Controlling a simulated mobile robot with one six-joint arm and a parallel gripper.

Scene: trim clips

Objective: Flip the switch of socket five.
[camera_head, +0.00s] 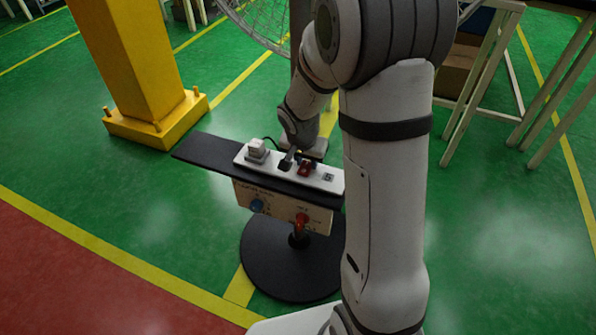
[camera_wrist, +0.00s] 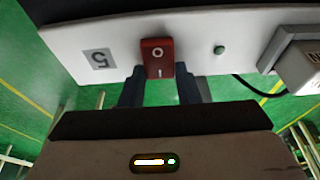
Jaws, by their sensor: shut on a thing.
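The white socket strip (camera_head: 240,158) lies on a dark shelf on a stand in the head view. Its red rocker switch (camera_head: 305,168) sits beside a label with the number 5 (camera_head: 328,177). In the wrist view the red switch (camera_wrist: 158,52), marked O and I, is close up, with the 5 label (camera_wrist: 98,60) upside down to its left. My gripper (camera_wrist: 161,82) has one dark finger at each side of the switch's lower end, the I end, and is shut on it. In the head view my gripper (camera_head: 290,160) reaches the strip from behind.
A white plug (camera_head: 257,150) stands at the strip's left end, with a dark cable. A small green light (camera_wrist: 219,49) is on the strip. A yellow column (camera_head: 135,60) stands left; green floor is open around.

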